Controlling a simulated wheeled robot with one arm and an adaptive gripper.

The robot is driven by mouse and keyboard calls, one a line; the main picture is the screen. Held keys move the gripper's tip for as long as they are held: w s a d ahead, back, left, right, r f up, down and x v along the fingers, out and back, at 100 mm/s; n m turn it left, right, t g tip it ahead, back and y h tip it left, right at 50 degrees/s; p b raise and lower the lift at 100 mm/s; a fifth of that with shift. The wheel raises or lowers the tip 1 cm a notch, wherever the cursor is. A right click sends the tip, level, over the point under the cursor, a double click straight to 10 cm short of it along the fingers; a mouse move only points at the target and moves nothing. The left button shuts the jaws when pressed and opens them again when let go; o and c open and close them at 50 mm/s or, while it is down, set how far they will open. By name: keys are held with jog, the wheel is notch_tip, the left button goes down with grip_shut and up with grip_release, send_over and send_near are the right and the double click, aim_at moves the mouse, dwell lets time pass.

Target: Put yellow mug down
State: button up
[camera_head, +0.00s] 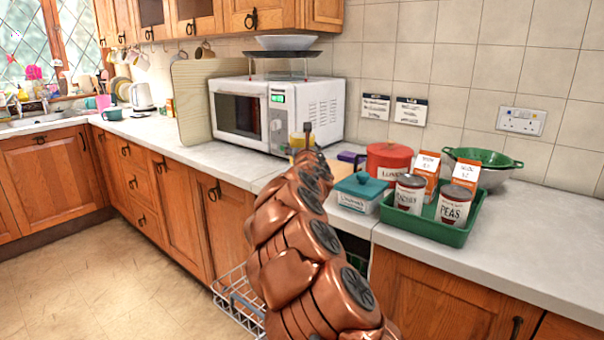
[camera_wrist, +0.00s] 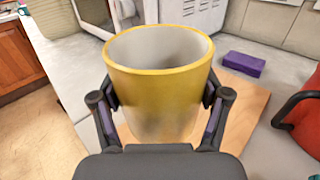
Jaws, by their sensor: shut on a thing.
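The yellow mug (camera_wrist: 160,95) fills the middle of the wrist view, upright, its open top showing a pale, empty inside. My gripper (camera_wrist: 160,108) is shut on it, with one finger on each side of its wall. Below the mug in the wrist view is a light wooden board (camera_wrist: 245,100) on the worktop; whether the mug's base touches it is hidden. In the head view a small part of the yellow mug (camera_head: 297,141) shows in front of the microwave, mostly hidden behind my copper arm, and my gripper (camera_head: 307,130) is only partly visible there.
A white microwave (camera_head: 240,110) stands behind the mug. A purple block (camera_wrist: 243,64) and a red canister (camera_head: 388,160) are to the right. The worktop (camera_head: 185,135) at left is clear.

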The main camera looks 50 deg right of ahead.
jog(key=shift+f, duration=3.05)
jog(key=shift+f+b, duration=0.15)
jog(key=shift+b, duration=0.3)
jog(key=o, duration=1.5)
jog(key=shift+o, duration=0.2)
jog(key=shift+a+r+p, duration=0.1)
jog(key=shift+r+p, duration=0.15)
jog(key=shift+p, duration=0.1)
jog(key=shift+b+v, duration=0.4)
jog(key=shift+v, duration=5.6)
